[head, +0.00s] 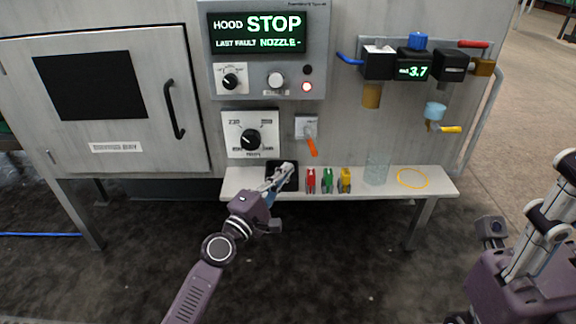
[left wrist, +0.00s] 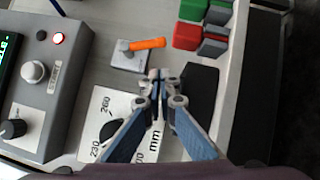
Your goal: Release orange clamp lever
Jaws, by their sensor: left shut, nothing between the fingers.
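The orange clamp lever (head: 312,147) sits on a small light plate on the machine front, right of the large dial, and points down and slightly right. In the left wrist view the orange lever (left wrist: 148,43) lies just beyond my fingertips, with a clear gap. My left gripper (head: 291,167) is shut and empty, below and left of the lever, over the black pad on the shelf. It also shows shut in the left wrist view (left wrist: 167,77). Parts of my right arm show at the right edge, but its fingers do not.
A large dial (head: 250,139) is left of the lever. Red (head: 310,181), green (head: 327,180) and yellow (head: 344,180) clips stand on the shelf (head: 440,186) beside the black pad (head: 273,186). A clear glass (head: 376,171) and a yellow ring (head: 412,178) are further right.

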